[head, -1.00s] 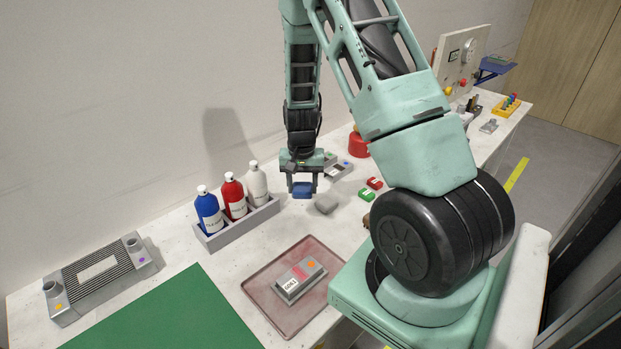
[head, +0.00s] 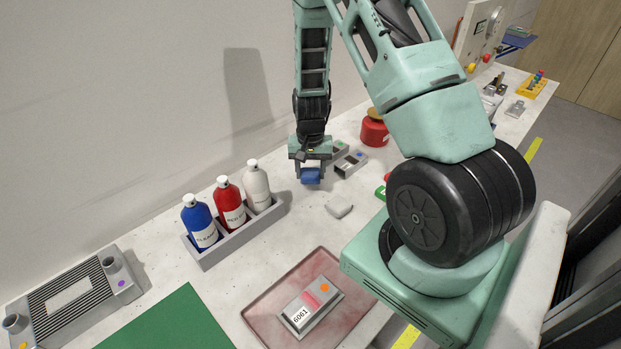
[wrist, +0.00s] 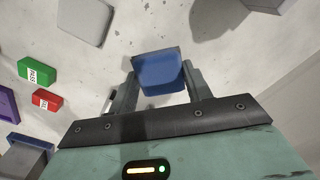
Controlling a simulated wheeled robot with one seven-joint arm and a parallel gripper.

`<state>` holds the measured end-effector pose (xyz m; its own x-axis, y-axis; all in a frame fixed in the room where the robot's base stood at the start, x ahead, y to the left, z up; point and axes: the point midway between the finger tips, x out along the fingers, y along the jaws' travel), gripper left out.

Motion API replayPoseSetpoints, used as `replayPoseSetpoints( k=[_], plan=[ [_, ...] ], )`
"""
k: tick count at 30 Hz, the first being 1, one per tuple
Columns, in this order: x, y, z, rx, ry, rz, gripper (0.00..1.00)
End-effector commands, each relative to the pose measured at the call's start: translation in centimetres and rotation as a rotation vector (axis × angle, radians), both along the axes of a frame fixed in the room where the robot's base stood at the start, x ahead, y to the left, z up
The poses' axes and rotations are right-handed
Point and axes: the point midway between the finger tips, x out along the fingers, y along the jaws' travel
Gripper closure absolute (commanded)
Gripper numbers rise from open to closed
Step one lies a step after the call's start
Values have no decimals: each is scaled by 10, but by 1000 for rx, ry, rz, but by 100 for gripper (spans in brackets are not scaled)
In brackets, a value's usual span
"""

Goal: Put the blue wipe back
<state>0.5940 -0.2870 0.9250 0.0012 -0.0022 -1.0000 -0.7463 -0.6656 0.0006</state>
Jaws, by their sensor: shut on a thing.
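The blue wipe (head: 310,176) is a small blue block-like pad between the fingers of my gripper (head: 310,178). In the wrist view the blue wipe (wrist: 160,74) sits between the two fingertips of my gripper (wrist: 162,82), which is shut on it. In the head view it hangs above the white table, beyond a grey wipe (head: 339,206). The grey wipe also shows at the top left of the wrist view (wrist: 86,20). The exact gap between the blue wipe and the table is hard to tell.
A grey tray (head: 216,254) with blue, red and white bottles stands to the left. A reddish tray (head: 262,320) holds a labelled grey part (head: 309,309). Grey boxes (head: 350,163) and a red round item (head: 374,131) lie right of my gripper. Green (wrist: 37,71) and red (wrist: 47,100) blocks lie nearby.

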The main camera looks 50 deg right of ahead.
Motion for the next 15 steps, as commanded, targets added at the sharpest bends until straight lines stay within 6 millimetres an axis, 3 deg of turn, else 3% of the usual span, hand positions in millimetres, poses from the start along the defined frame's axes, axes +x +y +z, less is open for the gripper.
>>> replayPoseSetpoints(
  k=[7, 15],
  plan=[
    [-1, 0, -31, 2, 3, -1, 76],
    [0, 0, -37, 1, 1, -1, 76]
  ],
)
